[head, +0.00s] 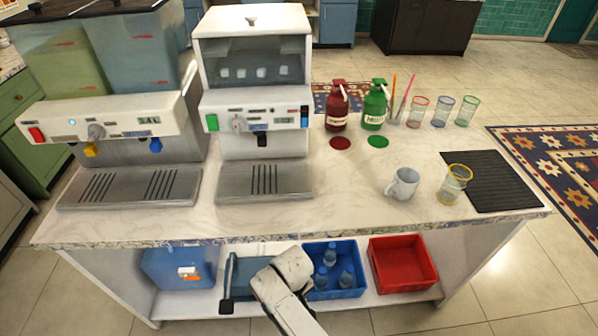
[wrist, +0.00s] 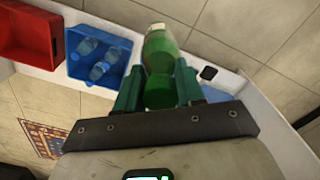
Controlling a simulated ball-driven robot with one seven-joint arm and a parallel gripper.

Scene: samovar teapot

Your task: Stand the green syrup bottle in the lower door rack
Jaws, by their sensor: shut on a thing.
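My gripper (wrist: 159,92) is shut on a green bottle (wrist: 158,48), whose clear, pale green end points away from the wrist. In the head view my arm hides the gripper and this bottle in front of the lower shelf. A separate green pump bottle (head: 375,105) with a white label stands upright on the counter, beside a red pump bottle (head: 337,108). I cannot make out a door rack in either view.
The lower shelf holds a blue jug (head: 180,270), a blue crate (head: 335,293) with clear bottles and a red crate (head: 402,265). A dark block on a teal bar (head: 227,306) is left of my arm. The counter (head: 330,195) carries drink machines, a mug and glasses.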

